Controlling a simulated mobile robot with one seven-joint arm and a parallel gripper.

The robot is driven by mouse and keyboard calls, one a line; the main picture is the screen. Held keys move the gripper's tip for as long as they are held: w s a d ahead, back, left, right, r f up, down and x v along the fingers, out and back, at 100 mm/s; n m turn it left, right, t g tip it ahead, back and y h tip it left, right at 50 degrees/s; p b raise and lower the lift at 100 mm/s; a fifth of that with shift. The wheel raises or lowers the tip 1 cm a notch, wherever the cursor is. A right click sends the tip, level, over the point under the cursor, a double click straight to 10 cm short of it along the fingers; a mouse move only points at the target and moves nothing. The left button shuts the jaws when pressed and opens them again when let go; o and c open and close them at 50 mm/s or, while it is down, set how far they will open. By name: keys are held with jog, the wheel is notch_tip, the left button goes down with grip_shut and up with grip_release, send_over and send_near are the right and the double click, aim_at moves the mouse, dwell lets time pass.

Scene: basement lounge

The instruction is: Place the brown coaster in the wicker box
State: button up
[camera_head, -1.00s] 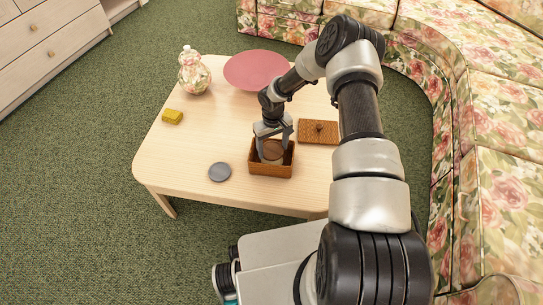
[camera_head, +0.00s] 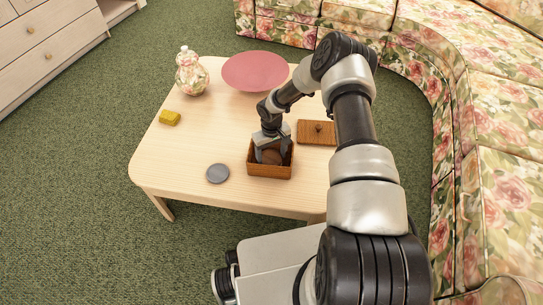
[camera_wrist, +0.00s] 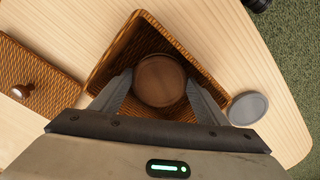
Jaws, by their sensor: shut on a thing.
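The brown coaster (camera_wrist: 159,80) is a round dark wooden disc. It also shows inside the box in the head view (camera_head: 271,157). My gripper (camera_wrist: 158,88) is shut on the coaster, with one finger at each side of it. The gripper (camera_head: 270,153) reaches down into the wicker box (camera_head: 270,172), a brown woven open box on the table. In the wrist view the box (camera_wrist: 127,34) surrounds the coaster and fingertips. I cannot tell whether the coaster touches the box floor.
The box's lid (camera_head: 316,132), with a knob, lies behind right. A grey coaster (camera_head: 217,173) lies at front left of the box.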

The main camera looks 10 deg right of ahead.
jog(key=o, duration=1)
